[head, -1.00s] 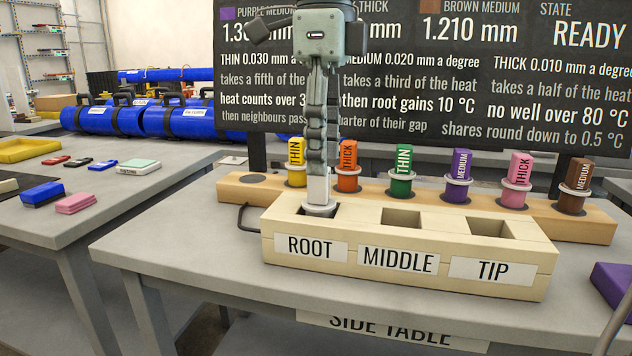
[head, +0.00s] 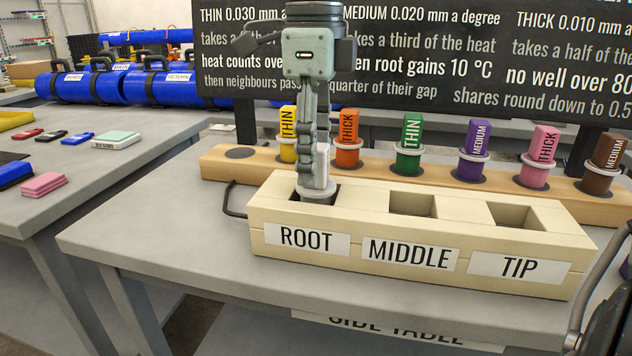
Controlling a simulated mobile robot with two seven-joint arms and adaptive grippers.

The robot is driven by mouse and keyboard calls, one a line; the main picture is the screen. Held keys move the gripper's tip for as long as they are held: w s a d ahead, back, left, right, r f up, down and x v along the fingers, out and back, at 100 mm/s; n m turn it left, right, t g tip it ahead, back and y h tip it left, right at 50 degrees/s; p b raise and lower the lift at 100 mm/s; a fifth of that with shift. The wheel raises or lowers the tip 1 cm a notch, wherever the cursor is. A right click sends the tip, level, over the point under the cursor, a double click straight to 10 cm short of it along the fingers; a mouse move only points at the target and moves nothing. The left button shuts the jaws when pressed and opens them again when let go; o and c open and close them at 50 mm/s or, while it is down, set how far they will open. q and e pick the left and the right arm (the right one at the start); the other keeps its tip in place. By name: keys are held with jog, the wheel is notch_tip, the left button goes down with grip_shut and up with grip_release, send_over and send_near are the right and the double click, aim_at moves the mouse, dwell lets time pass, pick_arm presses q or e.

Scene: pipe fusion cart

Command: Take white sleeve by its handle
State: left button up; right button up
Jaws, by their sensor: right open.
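The white sleeve (head: 322,168) stands upright in the ROOT well of the cream block (head: 400,232). Its pale collar (head: 317,191) rests at the well's mouth. My right gripper (head: 317,178) points straight down over it, with its fingers low at the sleeve's handle and hiding part of it. The right gripper is open, and its fingertips are just above the collar. Whether a finger touches the handle cannot be told. My left gripper is out of view.
The MIDDLE well (head: 412,204) and TIP well (head: 514,215) look empty. Behind the block, a wooden rack (head: 235,170) holds several coloured sleeves, the yellow one (head: 287,122) close to my right gripper.

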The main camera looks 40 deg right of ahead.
jog(key=shift+f, duration=0.5)
grip_shut()
jog(key=shift+r, duration=0.15)
